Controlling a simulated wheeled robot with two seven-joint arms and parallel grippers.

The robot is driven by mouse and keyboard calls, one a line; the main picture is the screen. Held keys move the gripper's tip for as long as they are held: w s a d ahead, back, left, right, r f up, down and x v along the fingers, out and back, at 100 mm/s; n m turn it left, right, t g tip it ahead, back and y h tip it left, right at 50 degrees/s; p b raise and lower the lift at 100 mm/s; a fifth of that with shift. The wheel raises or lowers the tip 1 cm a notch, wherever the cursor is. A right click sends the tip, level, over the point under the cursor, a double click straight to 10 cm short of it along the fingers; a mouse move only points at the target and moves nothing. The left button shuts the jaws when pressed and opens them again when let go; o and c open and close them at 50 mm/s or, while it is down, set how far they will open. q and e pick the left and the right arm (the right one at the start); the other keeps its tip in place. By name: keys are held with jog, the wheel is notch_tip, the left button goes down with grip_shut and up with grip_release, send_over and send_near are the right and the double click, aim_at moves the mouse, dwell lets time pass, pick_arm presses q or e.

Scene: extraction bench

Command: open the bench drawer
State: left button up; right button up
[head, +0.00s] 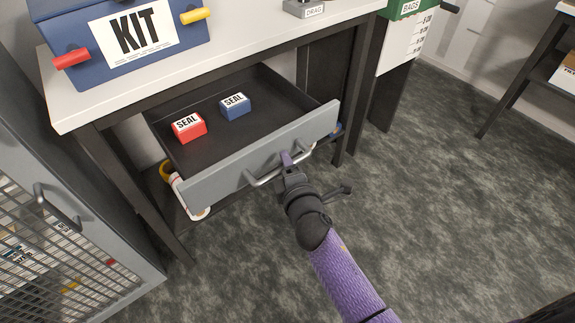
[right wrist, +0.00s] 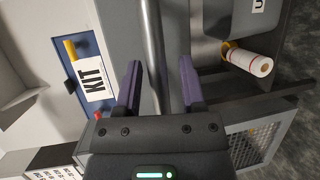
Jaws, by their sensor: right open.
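The bench drawer (head: 205,182) is pulled well out from under the white benchtop, and its dark inside shows. A red SEAL box (head: 188,127) and a blue SEAL box (head: 235,105) lie in it. Its grey front carries a metal bar handle (head: 263,181). My right gripper (head: 288,161) is at the handle with its purple fingers apart. In the right wrist view the handle bar (right wrist: 152,40) runs between the open fingertips (right wrist: 160,68), without a clear grip on it. My left gripper is not in view.
A blue KIT case (head: 85,55) stands on the benchtop (head: 65,112). A grey mesh-fronted cabinet (head: 75,235) is at the left. A white roll (head: 190,205) lies low beneath the drawer. Open carpet (head: 440,220) lies in front and to the right.

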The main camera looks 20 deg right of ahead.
jog(key=shift+s+r, duration=0.1)
jog(key=shift+s, duration=0.05)
pick_arm(q)
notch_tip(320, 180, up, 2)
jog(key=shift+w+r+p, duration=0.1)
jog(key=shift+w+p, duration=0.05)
jog(key=shift+p, duration=0.95)
pick_arm(e)
jog(key=s+r, duration=0.1)
jog(key=s, duration=0.8)
jog(key=shift+s+a+r, duration=0.25)
jog(key=shift+a+r, duration=0.05)
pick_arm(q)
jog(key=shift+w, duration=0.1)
